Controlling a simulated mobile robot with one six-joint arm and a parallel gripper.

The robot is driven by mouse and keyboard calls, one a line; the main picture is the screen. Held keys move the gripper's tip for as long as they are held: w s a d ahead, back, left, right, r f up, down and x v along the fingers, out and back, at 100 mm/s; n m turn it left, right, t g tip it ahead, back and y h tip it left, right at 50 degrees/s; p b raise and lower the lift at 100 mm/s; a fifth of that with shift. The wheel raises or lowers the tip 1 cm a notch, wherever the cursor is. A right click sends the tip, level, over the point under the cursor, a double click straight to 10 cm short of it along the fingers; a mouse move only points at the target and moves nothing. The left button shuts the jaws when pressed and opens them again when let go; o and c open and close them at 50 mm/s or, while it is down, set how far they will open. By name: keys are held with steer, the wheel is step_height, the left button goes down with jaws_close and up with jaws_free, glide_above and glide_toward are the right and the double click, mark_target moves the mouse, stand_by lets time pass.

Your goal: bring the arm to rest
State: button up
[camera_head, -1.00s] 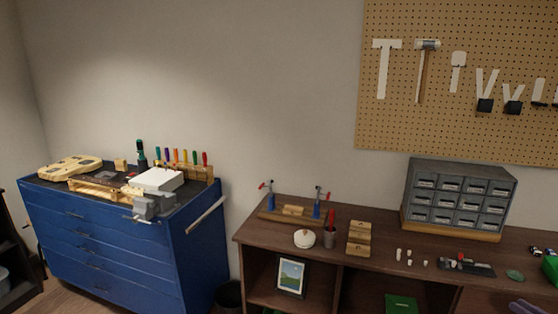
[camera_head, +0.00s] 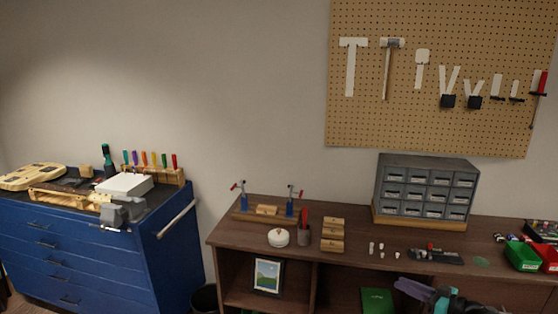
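My gripper and arm do not show clearly anywhere in the head view, so I cannot see how the arm is held. The view faces a wall with a blue tool cabinet (camera_head: 95,250) at left and a brown wooden bench (camera_head: 350,247) at centre and right. At the bottom right edge a partly cut-off teal and dark object (camera_head: 447,301) shows beside a purple piece (camera_head: 413,289); I cannot tell what they are.
A grey drawer organizer (camera_head: 425,190) stands on the bench, with a red bin (camera_head: 549,256) and a green bin (camera_head: 522,256) to its right. A pegboard (camera_head: 440,125) with tools hangs above. A vise (camera_head: 124,210) sits on the cabinet's front edge. A dark bin (camera_head: 205,299) stands between cabinet and bench.

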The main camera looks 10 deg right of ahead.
steer(key=w+a+f+m, duration=0.1)
steer(key=w+a+f, duration=0.3)
steer(key=a, duration=0.5)
steer(key=w+a+f+t+y, duration=0.1)
steer(key=w+a+f, duration=0.1)
steer(key=w+a, duration=0.55)
steer(key=w+a+f+m, duration=0.1)
steer(key=w+a+f, duration=0.2)
steer(key=a, duration=0.7)
steer(key=a+f+m+h, duration=0.3)
steer(key=a+f+h, duration=0.3)
steer(key=a+f, duration=0.5)
steer(key=s+a+f+m+g+h, duration=0.2)
steer(key=s+f+g+h, duration=0.2)
steer(key=s+f+g, duration=1.1)
steer(key=s+a+f+n+g, duration=0.1)
steer(key=s+g, duration=0.1)
steer(key=s, duration=0.7)
steer(key=s+a+f+n+g+y, duration=0.1)
steer(key=s+g, duration=0.1)
steer(key=s, duration=0.8)
steer(key=s+a+f+n+g, duration=0.1)
steer(key=s+g, duration=0.1)
steer(key=s, duration=0.7)
steer(key=shift+s+a+f+n+y, duration=0.25)
steer(key=shift+s+f+n+y, duration=0.05)
steer(key=shift+f, duration=0.05)
